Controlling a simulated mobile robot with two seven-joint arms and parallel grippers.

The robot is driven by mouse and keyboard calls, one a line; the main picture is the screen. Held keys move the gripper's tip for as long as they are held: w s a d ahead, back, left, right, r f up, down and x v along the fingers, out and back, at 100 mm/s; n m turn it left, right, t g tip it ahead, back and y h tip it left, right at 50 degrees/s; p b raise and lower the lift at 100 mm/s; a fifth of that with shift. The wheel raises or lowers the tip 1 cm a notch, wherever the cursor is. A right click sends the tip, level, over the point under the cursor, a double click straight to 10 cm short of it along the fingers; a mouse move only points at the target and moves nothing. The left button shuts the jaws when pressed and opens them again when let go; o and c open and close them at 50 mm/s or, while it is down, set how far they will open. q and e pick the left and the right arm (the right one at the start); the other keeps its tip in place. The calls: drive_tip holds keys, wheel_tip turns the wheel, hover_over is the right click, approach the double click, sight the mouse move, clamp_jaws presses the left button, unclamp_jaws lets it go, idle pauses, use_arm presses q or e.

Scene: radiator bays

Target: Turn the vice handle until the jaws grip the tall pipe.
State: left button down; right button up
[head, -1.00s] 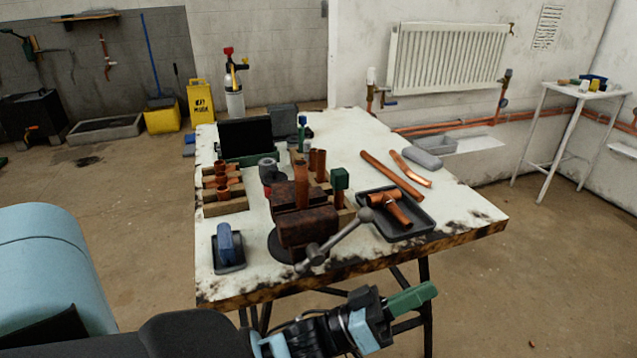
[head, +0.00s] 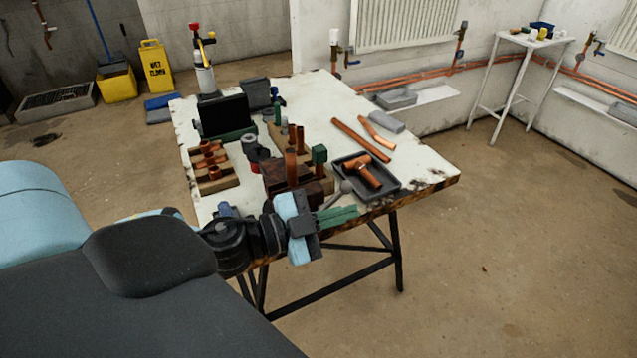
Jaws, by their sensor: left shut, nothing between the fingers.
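The rusty brown vice (head: 279,178) stands near the front edge of the white table, partly hidden behind my left gripper. The tall copper pipe (head: 291,167) stands upright at the vice jaws; I cannot tell whether they touch it. Only the upper end of the grey vice handle (head: 346,187) shows, slanting up to the right; the rest is hidden by the gripper. My left gripper (head: 352,213) has green fingers, shut and empty, in front of the vice and overlapping the handle in the picture. I cannot tell whether it touches the handle. My right gripper is out of view.
Right of the vice, a black tray (head: 389,193) holds a copper fitting (head: 362,172). Copper pipes (head: 360,139) lie behind it. Wooden blocks with copper fittings (head: 211,173) stand left. A green-capped piece (head: 319,155) stands beside the vice. Floor right of the table is clear.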

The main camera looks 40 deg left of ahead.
use_arm(q)
wheel_tip(320, 180, up, 6)
drive_tip(key=r+m+g+h, duration=0.1)
drive_tip(key=m+g+h, duration=0.4)
drive_tip(key=m, duration=0.4)
drive_tip(key=s+a+r+m+g+y, duration=0.1)
drive_tip(key=a+g+y, duration=0.1)
drive_tip(key=a+y, duration=0.35)
drive_tip(key=s+a+r+g+y, duration=0.2)
drive_tip(key=a+g+y, duration=0.1)
drive_tip(key=a, duration=0.5)
approach(323, 189)
drive_tip(key=w+d+f, duration=0.1)
drive_tip(key=f, duration=0.1)
drive_tip(key=w+d+f, duration=0.1)
drive_tip(key=d+f, duration=0.2)
drive_tip(key=d, duration=0.1)
drive_tip(key=shift+w+d+f, duration=0.1)
drive_tip(key=shift+w+f, duration=0.3)
drive_tip(key=shift+f, duration=0.15)
